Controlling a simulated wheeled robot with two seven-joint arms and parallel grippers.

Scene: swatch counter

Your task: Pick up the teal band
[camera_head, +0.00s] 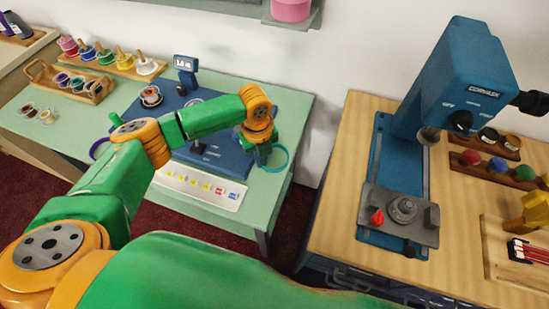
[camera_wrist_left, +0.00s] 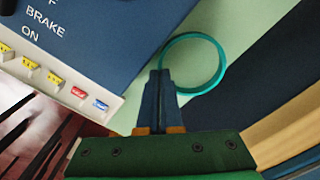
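The teal band (camera_head: 283,153) is a thin ring at the right edge of the green table, beside my left gripper (camera_head: 262,153). In the left wrist view the teal band (camera_wrist_left: 222,68) shows as an open loop at the fingertips. The two dark fingers of my left gripper (camera_wrist_left: 160,74) are close together, with the near side of the loop at their tips. They look shut on the band's wall, though they hide that part of it. I cannot tell whether the band touches the table.
A blue device with a white label strip (camera_head: 200,186) lies just left of the band on the green table (camera_head: 297,105). Racks of coloured spools (camera_head: 105,57) and a wooden tray (camera_head: 75,88) stand further left. Across a gap, a wooden counter (camera_head: 340,190) holds a blue machine (camera_head: 455,80).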

